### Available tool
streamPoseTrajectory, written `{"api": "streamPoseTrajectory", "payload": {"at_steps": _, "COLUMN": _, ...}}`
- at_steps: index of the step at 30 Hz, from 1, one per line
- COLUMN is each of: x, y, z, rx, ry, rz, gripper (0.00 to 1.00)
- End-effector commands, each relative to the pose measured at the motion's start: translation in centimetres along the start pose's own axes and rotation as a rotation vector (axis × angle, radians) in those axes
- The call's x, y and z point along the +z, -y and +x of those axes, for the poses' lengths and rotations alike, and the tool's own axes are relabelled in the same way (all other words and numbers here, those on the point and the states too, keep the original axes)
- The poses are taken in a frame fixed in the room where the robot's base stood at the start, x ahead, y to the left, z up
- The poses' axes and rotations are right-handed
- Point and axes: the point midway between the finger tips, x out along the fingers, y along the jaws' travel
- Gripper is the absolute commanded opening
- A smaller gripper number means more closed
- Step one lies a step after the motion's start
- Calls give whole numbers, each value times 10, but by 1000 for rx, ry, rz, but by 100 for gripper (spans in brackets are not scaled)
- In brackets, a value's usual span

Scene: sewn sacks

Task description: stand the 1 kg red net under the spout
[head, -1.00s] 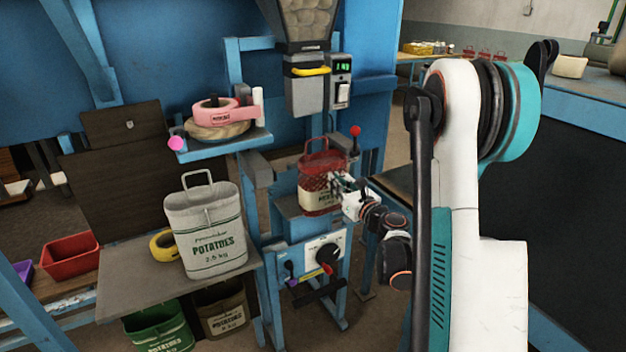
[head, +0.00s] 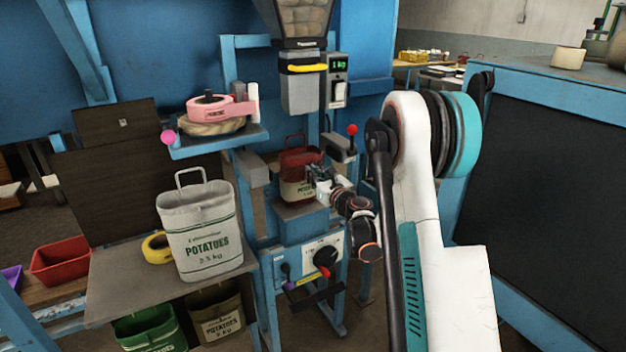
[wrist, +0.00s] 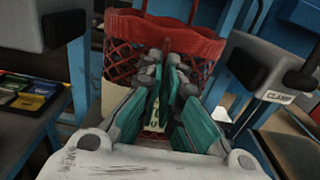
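The red net (head: 300,160), with a pale label band around its lower part, is upright below the spout (head: 303,90), between the grey clamp blocks. Its base appears at the small blue platform (head: 297,222); I cannot tell whether it rests fully on it. My gripper (head: 316,180) is at the net's right front side in the head view. In the wrist view, the fingers (wrist: 168,75) are close together against the net's front (wrist: 205,75), with a sliver of its pale material between them. The net's red rim and mesh show behind them.
A white potato sack (head: 203,235) stands on the side table (head: 120,285) at the left. A red-knobbed lever (head: 352,132) and clamp blocks (wrist: 270,65) flank the net closely. A pink tape dispenser (head: 222,108) sits on a shelf left of the spout.

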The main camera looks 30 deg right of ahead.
Motion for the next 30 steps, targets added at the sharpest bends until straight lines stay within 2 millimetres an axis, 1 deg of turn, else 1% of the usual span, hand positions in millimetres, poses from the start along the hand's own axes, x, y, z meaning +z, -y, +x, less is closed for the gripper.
{"api": "streamPoseTrajectory", "payload": {"at_steps": 6, "x": 0, "y": 0, "z": 0, "rx": 0, "ry": 0, "rz": 0, "gripper": 0}}
{"api": "streamPoseTrajectory", "payload": {"at_steps": 10, "x": -4, "y": 0, "z": 0, "rx": 0, "ry": 0, "rz": 0, "gripper": 0}}
{"api": "streamPoseTrajectory", "payload": {"at_steps": 12, "x": -3, "y": 0, "z": 0, "rx": 0, "ry": 0, "rz": 0, "gripper": 18}}
{"api": "streamPoseTrajectory", "payload": {"at_steps": 13, "x": -3, "y": 0, "z": 0, "rx": 0, "ry": 0, "rz": 0, "gripper": 25}}
{"api": "streamPoseTrajectory", "payload": {"at_steps": 22, "x": -2, "y": 0, "z": 0, "rx": 0, "ry": 0, "rz": 0, "gripper": 25}}
{"api": "streamPoseTrajectory", "payload": {"at_steps": 26, "x": 2, "y": 0, "z": 0, "rx": 0, "ry": 0, "rz": 0, "gripper": 25}}
{"api": "streamPoseTrajectory", "payload": {"at_steps": 29, "x": 2, "y": 1, "z": -13, "rx": -2, "ry": 0, "rz": 0, "gripper": 25}}
{"api": "streamPoseTrajectory", "payload": {"at_steps": 30, "x": 2, "y": 1, "z": -19, "rx": -2, "ry": 0, "rz": 0, "gripper": 25}}
